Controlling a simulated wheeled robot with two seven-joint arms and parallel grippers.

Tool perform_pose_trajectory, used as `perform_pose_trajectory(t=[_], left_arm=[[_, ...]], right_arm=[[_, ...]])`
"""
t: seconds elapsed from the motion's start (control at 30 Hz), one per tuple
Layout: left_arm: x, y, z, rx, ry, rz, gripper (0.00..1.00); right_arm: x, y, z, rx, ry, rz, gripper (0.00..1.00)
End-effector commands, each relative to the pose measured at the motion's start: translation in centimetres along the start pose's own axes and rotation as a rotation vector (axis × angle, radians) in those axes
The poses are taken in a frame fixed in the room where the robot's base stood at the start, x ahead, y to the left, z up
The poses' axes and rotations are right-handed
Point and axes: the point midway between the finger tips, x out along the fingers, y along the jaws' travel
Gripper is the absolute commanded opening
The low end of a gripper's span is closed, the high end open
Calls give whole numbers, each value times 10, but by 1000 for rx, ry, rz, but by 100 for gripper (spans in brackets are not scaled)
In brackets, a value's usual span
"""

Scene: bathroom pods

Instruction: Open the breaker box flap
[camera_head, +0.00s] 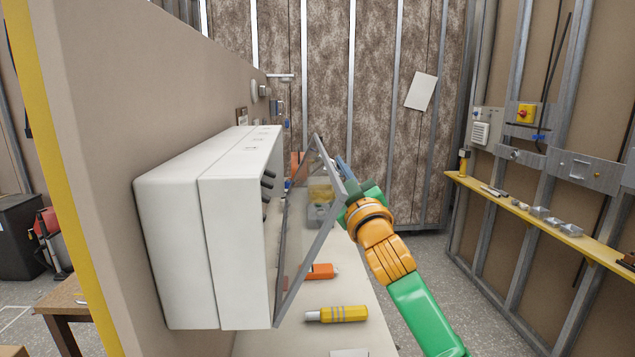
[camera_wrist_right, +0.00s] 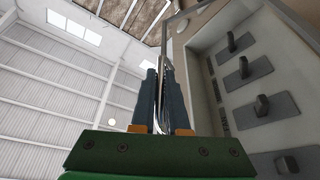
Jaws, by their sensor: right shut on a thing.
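The white breaker box (camera_head: 235,230) is mounted on the beige wall panel at left in the head view. Its clear, grey-framed flap (camera_head: 310,240) stands tilted out from the box front, partly open. My right gripper (camera_head: 343,172) is at the flap's upper outer edge. In the right wrist view, its two dark fingers (camera_wrist_right: 160,85) are closed on the thin flap edge (camera_wrist_right: 168,90). Dark breaker switches (camera_wrist_right: 243,67) show inside the box in the wrist view. My left gripper is out of view.
A workbench (camera_head: 345,285) below the box holds a yellow-handled tool (camera_head: 336,314) and an orange tool (camera_head: 320,271). A yellow-edged shelf (camera_head: 540,220) with small parts runs along the right wall. Open floor lies between bench and shelf.

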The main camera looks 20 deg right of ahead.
Motion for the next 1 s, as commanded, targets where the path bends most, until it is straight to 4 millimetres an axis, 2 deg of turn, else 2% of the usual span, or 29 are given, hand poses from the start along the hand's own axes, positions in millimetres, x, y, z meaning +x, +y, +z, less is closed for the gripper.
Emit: perform_pose_trajectory(t=[0.03,0.3,0.5,0.8,1.0], left_arm=[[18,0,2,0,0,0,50],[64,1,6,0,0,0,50],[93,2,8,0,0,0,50],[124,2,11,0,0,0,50],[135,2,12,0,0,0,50]], right_arm=[[-6,-4,15,39,0,16,0],[-23,5,56,278,0,114,0],[-36,4,86,452,0,185,0],[-50,-5,122,675,0,277,0],[-57,-12,137,740,-1,307,0]])
